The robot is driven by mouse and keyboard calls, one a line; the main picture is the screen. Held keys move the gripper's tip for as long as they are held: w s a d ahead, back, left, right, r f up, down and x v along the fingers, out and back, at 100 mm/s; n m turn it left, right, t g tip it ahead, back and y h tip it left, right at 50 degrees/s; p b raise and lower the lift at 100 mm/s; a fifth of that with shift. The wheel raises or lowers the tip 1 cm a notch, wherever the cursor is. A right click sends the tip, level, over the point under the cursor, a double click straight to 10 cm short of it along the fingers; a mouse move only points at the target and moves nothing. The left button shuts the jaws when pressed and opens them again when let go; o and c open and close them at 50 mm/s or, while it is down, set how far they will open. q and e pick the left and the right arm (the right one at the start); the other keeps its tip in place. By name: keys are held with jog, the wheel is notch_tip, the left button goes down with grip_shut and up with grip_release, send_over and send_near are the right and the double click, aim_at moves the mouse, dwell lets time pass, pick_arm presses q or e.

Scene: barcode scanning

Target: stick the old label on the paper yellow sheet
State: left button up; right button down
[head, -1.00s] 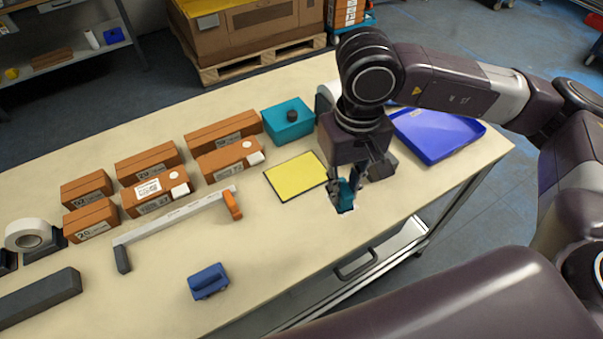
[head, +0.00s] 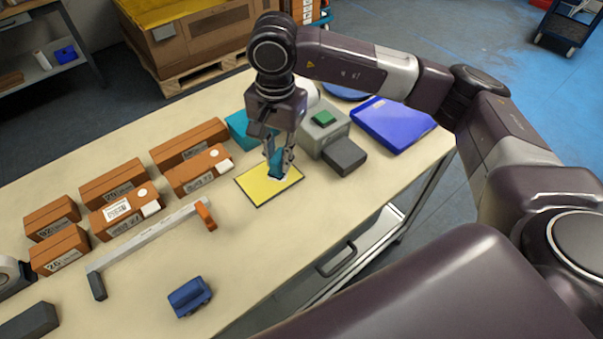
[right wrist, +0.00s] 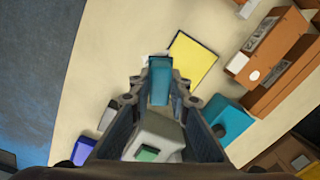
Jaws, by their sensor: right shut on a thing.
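The yellow sheet (head: 262,188) lies flat on the table, with a dark edge; it also shows in the right wrist view (right wrist: 192,62). My right gripper (head: 278,163) is over the sheet's upper right part and is shut on a small teal block (head: 274,157). The teal block (right wrist: 160,80) shows between the fingers in the right wrist view. A small white piece (head: 279,177), seemingly the old label, shows under the block, over the sheet. I cannot tell whether it touches the sheet. My left gripper is out of view.
Orange boxes (head: 199,170) with white labels stand left of the sheet. A grey device with a green top (head: 323,119), a dark block (head: 344,157) and a blue tray (head: 392,124) are on the right. A blue tool (head: 189,296) lies near the front edge.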

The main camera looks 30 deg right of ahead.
jog(key=w+f+m, duration=0.3)
jog(key=w+m, duration=0.3)
jog(key=m, duration=0.3)
send_over(269, 178)
jog(key=shift+w+f, duration=0.1)
jog(key=shift+f, duration=3.15)
jog(key=shift+f+b, duration=0.6)
jog(key=shift+f+b, duration=0.2)
jog(key=shift+b, duration=0.1)
jog(key=shift+d+r+p, duration=0.1)
jog(key=shift+r+p, duration=0.5)
jog(key=shift+r, duration=0.65)
notch_tip(269, 178, up, 5)
jog(key=shift+f+p, duration=0.1)
jog(key=shift+p, duration=0.85)
